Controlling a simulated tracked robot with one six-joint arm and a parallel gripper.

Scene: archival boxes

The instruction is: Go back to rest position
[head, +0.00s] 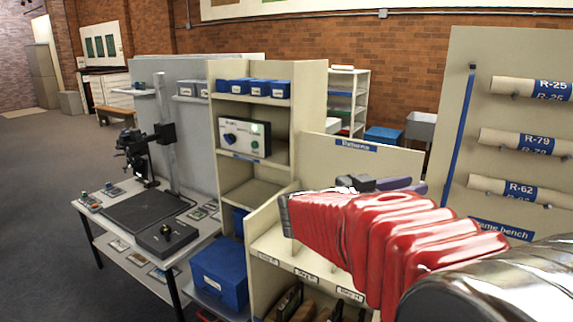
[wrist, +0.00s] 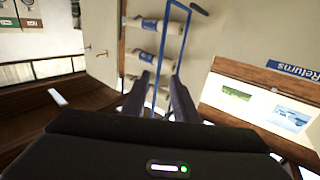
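My gripper (wrist: 162,88) shows in the wrist view with its two dark fingers apart and nothing between them. Beyond the gap is a blue bar. In the head view, my arm in its red ribbed sleeve reaches from the lower right toward the middle. Dark parts that look like my gripper (head: 375,184) show just behind the sleeve, in front of the Returns panel (head: 380,158). The sleeve hides most of the gripper there, and its fingertips are hard to make out.
A shelf unit (head: 310,115) with blue boxes (head: 258,88) stands left of my arm. A table (head: 128,212) with a camera stand is farther left. Labelled rolls (head: 525,141) hang on a board at right. Open floor (head: 40,200) lies at far left.

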